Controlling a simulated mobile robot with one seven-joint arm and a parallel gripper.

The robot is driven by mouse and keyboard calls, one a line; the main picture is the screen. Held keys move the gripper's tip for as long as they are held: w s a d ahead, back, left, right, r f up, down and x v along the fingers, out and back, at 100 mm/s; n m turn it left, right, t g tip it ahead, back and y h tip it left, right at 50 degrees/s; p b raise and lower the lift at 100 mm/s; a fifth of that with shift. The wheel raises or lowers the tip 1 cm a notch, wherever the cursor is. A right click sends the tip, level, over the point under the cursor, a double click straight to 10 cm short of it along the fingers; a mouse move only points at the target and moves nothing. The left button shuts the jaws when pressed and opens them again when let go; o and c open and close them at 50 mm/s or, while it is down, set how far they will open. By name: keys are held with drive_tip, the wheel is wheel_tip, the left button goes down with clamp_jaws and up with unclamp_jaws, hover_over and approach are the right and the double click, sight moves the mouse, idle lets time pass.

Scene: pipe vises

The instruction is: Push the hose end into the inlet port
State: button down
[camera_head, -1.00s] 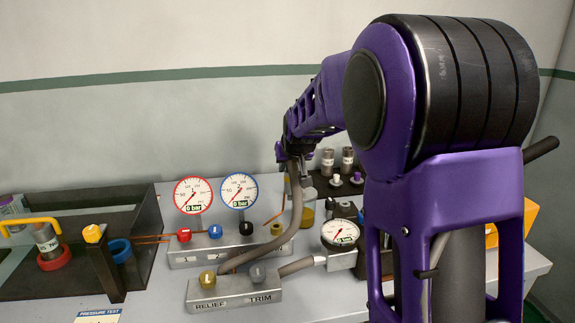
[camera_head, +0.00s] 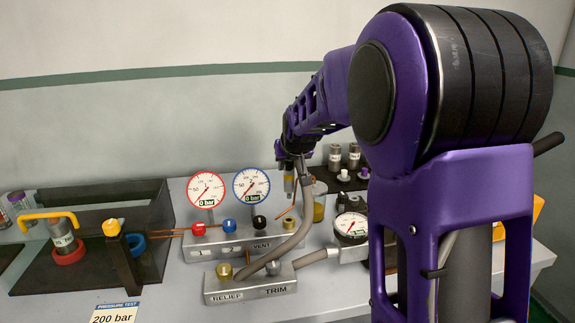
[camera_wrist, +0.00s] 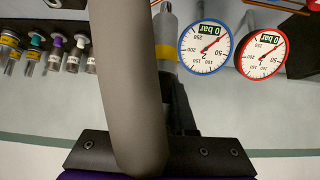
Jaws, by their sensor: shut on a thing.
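The fitting hangs downward, apart from the bench. The grey hose (camera_head: 304,215) bends from my gripper down to the RELIEF/TRIM block (camera_head: 250,289); in the wrist view the hose (camera_wrist: 128,85) crosses in front of the fingers and hides part of them. I cannot tell which opening is the inlet port.
A red-rimmed gauge (camera_head: 206,189) and a blue-rimmed gauge (camera_head: 251,188) stand near the gripper, above the VENT manifold (camera_head: 235,238). A third gauge (camera_head: 351,227) and several fittings are to the right. A dark tray (camera_head: 95,278) with a yellow handle (camera_head: 48,216) is at left.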

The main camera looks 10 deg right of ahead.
sight(288, 195)
drive_tip(key=shift+f+b, duration=2.3)
drive_tip(key=shift+f, duration=0.55)
drive_tip(key=shift+f, duration=1.65)
drive_tip(key=c, duration=0.7)
unclamp_jaws()
